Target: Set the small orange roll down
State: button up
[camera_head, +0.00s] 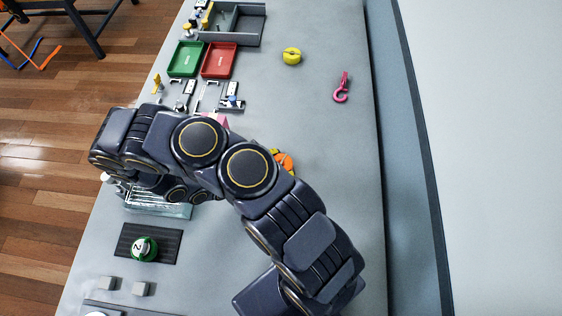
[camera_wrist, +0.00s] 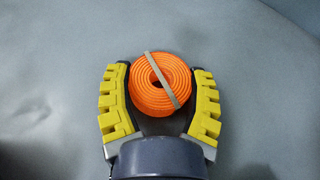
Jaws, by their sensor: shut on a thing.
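The small orange roll (camera_wrist: 141,94) is a coiled orange strap with a pale band across it. In the wrist view it sits between the two yellow-padded fingers of my gripper (camera_wrist: 160,92), which is shut on it. Grey surface shows all around it; I cannot tell whether the roll touches that surface. In the head view the orange roll (camera_head: 286,162) shows only in part at the middle of the bench, behind my arm. My gripper is mostly hidden there by my arm.
The grey bench (camera_head: 320,130) is clear right of the roll. A yellow roll (camera_head: 292,56) and a pink hook (camera_head: 341,88) lie farther back. Green (camera_head: 186,59) and red (camera_head: 219,60) trays stand at the back left. A green round item (camera_head: 144,248) sits on a dark mat (camera_head: 166,231).

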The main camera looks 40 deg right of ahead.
jog(key=o, duration=1.1)
jog(key=v, duration=1.1)
jog(key=shift+w+a+r, duration=0.15)
jog(key=shift+a, duration=0.1)
jog(key=shift+a+r, duration=0.15)
jog(key=shift+r, duration=0.15)
notch_tip(320, 180, up, 9)
jog(key=d+m+g+y, duration=0.2)
jog(key=m+g+y, duration=0.1)
jog(key=m, duration=0.3)
jog(key=s+a+r+m+t+y, duration=0.1)
jog(key=s+a+r+m+y, duration=0.1)
jog(key=s+r+m+y, duration=0.3)
jog(key=s+a+r+m+t+y, duration=0.2)
jog(key=s+r+m+y, duration=0.3)
jog(key=s+r, duration=0.4)
notch_tip(320, 180, up, 3)
jog(key=shift+s+a+f+m, duration=0.15)
jog(key=shift+s+a+m, duration=0.15)
jog(key=shift+s+a, duration=0.15)
